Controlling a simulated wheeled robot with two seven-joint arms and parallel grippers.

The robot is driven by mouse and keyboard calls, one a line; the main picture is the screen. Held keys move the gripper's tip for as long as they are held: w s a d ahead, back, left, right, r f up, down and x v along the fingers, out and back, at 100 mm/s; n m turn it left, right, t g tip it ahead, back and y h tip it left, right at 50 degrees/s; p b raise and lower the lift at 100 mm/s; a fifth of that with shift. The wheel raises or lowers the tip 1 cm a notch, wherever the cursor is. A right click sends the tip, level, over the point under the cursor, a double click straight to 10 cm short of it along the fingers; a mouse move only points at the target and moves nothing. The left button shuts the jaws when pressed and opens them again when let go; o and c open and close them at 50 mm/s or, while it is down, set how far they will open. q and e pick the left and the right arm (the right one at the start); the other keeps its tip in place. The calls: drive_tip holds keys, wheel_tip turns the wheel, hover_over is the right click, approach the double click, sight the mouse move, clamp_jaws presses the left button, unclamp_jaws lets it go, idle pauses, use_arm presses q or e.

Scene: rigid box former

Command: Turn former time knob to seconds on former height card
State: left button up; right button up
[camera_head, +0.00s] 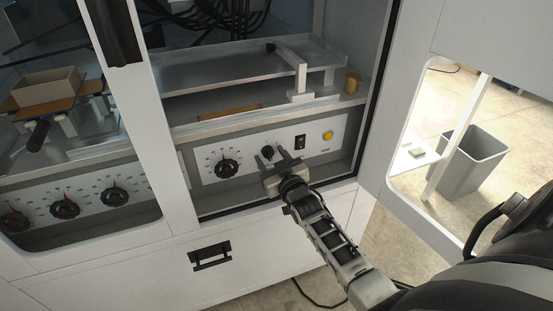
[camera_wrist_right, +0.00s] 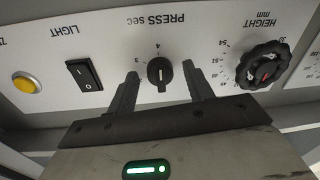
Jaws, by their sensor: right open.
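The time knob is a small black knob (camera_wrist_right: 159,72) on the white panel, under the upside-down label "PRESS sec" in the right wrist view. Marks 3 and 4 show beside it. Its ridge stands about upright in that view, roughly in line with the 4. The knob also shows in the head view (camera_head: 267,151). My right gripper (camera_head: 273,158) is open, with one finger on each side of the knob; I cannot tell whether they touch it. No height card can be made out. My left gripper is out of view.
The larger HEIGHT knob (camera_wrist_right: 264,66) is right of the time knob in the wrist view. A black light switch (camera_wrist_right: 84,75) and yellow button (camera_wrist_right: 27,82) are to its left. A metal shelf (camera_head: 240,65) is above the panel. A grey bin (camera_head: 468,160) stands at right.

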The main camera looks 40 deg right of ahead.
drive_tip(key=s+a+p, duration=0.1)
drive_tip(key=s+a, duration=0.1)
drive_tip(key=s, duration=1.3)
drive_tip(key=shift+s+a+p, duration=0.3)
drive_tip(key=shift+a+p, duration=0.1)
